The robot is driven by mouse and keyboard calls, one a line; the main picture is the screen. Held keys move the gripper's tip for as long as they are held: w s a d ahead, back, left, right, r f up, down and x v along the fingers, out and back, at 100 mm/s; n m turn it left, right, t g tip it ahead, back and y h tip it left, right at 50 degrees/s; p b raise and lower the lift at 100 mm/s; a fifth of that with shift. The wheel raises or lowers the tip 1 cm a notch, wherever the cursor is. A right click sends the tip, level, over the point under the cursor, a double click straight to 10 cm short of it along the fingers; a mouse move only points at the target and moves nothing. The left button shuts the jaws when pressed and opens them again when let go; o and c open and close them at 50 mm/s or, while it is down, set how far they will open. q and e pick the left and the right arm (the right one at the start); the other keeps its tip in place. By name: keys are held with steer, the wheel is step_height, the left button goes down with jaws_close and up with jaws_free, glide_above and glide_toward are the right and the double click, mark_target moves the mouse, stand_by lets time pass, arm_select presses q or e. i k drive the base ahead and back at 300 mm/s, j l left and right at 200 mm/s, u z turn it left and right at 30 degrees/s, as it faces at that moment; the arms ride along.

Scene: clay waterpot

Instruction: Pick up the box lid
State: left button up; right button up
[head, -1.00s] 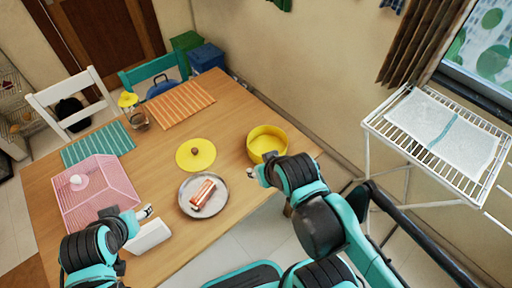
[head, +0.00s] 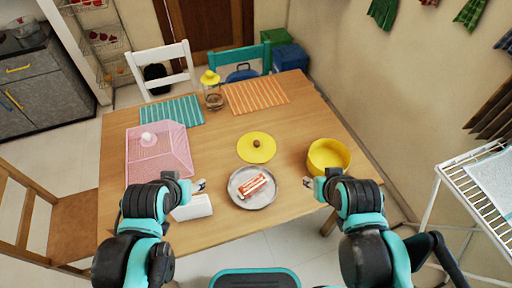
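A round yellow lid with a brown knob (head: 257,147) lies flat on the wooden table (head: 225,231), near its middle. A round yellow box (head: 328,157), open at the top, stands to its right. My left gripper (head: 199,186) is over the table's near side, left of and nearer than the lid, beside a white block-like object. My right gripper (head: 308,184) is nearer than the lid and to its right, just in front of the yellow box. Both grippers look empty, but their fingers are too small to tell whether they are open.
A grey plate (head: 239,196) holding a striped packet (head: 253,185) lies between the grippers, nearer than the lid. A pink mesh cover (head: 155,157) and a white object (head: 193,208) are on the left. Striped placemats and a yellow-topped jar (head: 213,92) are at the back.

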mark_target(257, 147)
steer(key=l, duration=0.35)
steer(key=i+l, duration=0.15)
steer(key=l, duration=0.2)
steer(key=l+u, duration=0.1)
steer(key=u, duration=0.3)
steer(key=l+u, duration=0.1)
steer(key=u, duration=0.35)
steer(key=l+u, duration=0.1)
steer(key=u, duration=0.3)
steer(key=l+u, duration=0.1)
steer(key=u, duration=0.3)
